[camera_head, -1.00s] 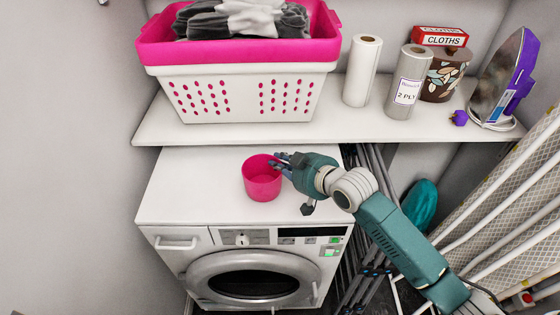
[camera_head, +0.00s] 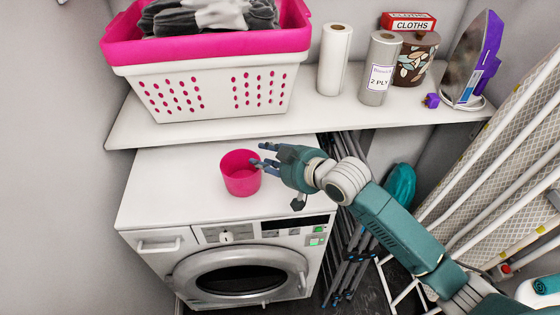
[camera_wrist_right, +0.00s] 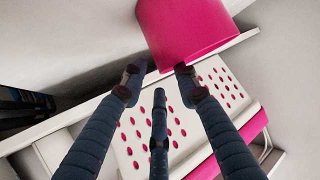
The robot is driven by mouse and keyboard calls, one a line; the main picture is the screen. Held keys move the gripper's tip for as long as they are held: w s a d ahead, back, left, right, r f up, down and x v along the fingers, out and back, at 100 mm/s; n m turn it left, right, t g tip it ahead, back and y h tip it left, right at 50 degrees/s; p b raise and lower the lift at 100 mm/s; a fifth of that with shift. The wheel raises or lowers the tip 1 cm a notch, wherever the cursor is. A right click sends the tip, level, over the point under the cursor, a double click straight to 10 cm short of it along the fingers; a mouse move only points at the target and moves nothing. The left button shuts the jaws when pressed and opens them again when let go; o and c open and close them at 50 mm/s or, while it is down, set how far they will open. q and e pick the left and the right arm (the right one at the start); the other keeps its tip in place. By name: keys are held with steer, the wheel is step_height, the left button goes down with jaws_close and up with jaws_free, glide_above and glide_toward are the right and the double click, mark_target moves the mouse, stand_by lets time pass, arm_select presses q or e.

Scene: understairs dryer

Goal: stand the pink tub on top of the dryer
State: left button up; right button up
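The pink tub (camera_head: 240,178) stands upright on top of the white dryer (camera_head: 165,185), towards the right of its top. My right gripper (camera_head: 265,158) is just to the right of the tub, its fingers spread and pointing at the tub's upper side. In the right wrist view the tub (camera_wrist_right: 185,30) is at the top, beyond the spread fingers (camera_wrist_right: 158,85), with nothing between them. One fingertip overlaps the tub's edge there; I cannot tell whether it touches. My left gripper is not in view.
A shelf (camera_head: 225,130) runs behind and above the dryer. It bears a white and pink laundry basket (camera_head: 205,85), paper rolls (camera_head: 380,70), a patterned pot (camera_head: 415,62) and an iron (camera_head: 470,65). Folded racks (camera_head: 350,240) stand right of the dryer. The dryer's left top is clear.

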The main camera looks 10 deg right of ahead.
steer(key=v, duration=0.8)
steer(key=shift+s+d+b, duration=0.2)
steer(key=shift+s+b, duration=0.05)
steer(key=shift+b, duration=0.1)
steer(key=shift+r, duration=0.15)
